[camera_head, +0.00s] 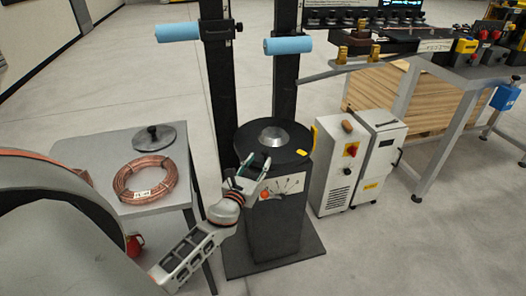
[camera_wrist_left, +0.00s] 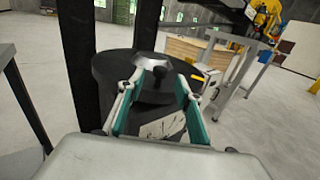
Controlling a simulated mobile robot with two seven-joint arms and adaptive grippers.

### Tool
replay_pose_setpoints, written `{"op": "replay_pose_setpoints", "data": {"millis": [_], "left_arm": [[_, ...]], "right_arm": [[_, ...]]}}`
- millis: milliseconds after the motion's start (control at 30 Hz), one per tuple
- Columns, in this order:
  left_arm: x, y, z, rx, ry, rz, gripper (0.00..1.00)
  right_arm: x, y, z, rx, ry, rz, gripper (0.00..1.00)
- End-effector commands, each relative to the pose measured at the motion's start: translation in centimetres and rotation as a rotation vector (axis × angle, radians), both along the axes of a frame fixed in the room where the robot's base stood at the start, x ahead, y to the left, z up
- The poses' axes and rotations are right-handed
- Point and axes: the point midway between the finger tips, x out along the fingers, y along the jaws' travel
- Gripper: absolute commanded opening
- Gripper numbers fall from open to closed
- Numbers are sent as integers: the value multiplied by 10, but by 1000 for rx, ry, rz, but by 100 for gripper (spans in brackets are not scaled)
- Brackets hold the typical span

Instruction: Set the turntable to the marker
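The turntable (camera_head: 290,150) is a round black disc with a metal hub (camera_head: 273,137) at its centre, on top of a dark pedestal. A yellow marker (camera_head: 301,152) shows at its front right rim. My left gripper (camera_head: 254,165) is at the front left edge of the turntable. In the left wrist view its two green-padded fingers (camera_wrist_left: 155,95) are apart, with the hub (camera_wrist_left: 153,66) seen beyond and between them. Nothing shows held in them. I cannot tell whether the fingers touch the disc. My right gripper is not in view.
A grey side table (camera_head: 110,147) at left holds a copper coil (camera_head: 146,179) and a black disc with a knob (camera_head: 153,137). Dark posts with blue rollers (camera_head: 288,45) stand behind the turntable. White cabinets (camera_head: 338,165) stand at its right. Open floor lies at front right.

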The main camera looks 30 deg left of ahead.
Motion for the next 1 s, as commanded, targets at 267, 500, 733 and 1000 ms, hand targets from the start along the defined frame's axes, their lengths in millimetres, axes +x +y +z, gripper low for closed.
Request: {"op": "replay_pose_setpoints", "data": {"millis": [267,500,733,1000], "left_arm": [[43,9,0,-5,-1,1,35],[61,13,0,-6,0,-1,35],[62,13,0,-6,0,-1,35],[62,13,0,-6,0,-1,0]], "right_arm": [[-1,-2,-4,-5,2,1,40],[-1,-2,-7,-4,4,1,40],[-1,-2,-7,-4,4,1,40],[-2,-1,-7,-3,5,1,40]]}}
